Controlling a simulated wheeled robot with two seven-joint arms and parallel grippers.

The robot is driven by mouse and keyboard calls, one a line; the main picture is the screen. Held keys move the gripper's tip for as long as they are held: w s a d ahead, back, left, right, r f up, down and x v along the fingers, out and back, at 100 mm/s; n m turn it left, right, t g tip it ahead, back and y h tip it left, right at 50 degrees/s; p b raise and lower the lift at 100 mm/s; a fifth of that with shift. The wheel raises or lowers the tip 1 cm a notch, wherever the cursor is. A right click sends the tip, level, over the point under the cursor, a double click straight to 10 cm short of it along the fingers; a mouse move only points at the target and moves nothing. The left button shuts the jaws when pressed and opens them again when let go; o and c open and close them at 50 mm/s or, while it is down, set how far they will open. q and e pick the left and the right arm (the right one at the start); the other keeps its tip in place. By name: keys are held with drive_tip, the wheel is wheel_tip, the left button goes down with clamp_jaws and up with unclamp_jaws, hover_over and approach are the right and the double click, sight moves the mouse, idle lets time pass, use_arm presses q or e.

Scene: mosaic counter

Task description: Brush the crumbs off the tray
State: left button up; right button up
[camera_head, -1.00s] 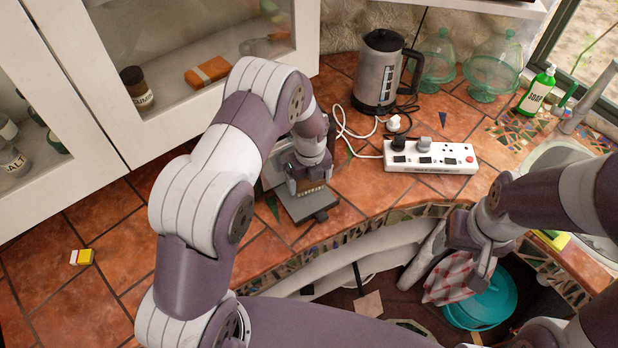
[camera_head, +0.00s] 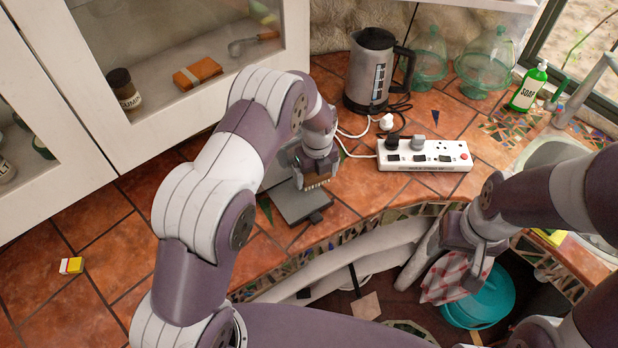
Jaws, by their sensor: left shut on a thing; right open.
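My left gripper (camera_head: 316,172) is shut on a small brush (camera_head: 318,182) with a wooden back and pale bristles. The bristles point down over the grey tray (camera_head: 296,205), near its right side. I cannot tell whether they touch it. The tray lies flat on the tiled counter near its front edge, partly hidden by my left arm. No crumbs can be made out at this size.
A white power strip (camera_head: 425,155) with plugs and a kettle (camera_head: 371,70) stand behind the tray. Glass domes (camera_head: 487,62), a soap bottle (camera_head: 528,88) and a sink (camera_head: 550,152) are at the right. A small yellow, white and red box (camera_head: 71,265) lies on clear tiles at the left.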

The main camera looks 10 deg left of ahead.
use_arm(q)
drive_tip(key=shift+s+a, duration=0.2)
drive_tip(key=shift+s, duration=0.15)
drive_tip(key=shift+s+a+p, duration=0.7)
drive_tip(key=shift+a+p, duration=0.05)
drive_tip(key=shift+s+a+f, duration=0.1)
drive_tip(key=shift+s+a, duration=0.4)
drive_tip(key=shift+s, duration=0.1)
wheel_tip(320, 180, up, 6)
drive_tip(key=p, duration=0.4)
drive_tip(key=shift+p, duration=0.4)
drive_tip(key=shift+w, duration=0.15)
wheel_tip(320, 180, up, 3)
drive_tip(key=shift+r+p, duration=0.1)
drive_tip(key=shift+p, duration=1.05)
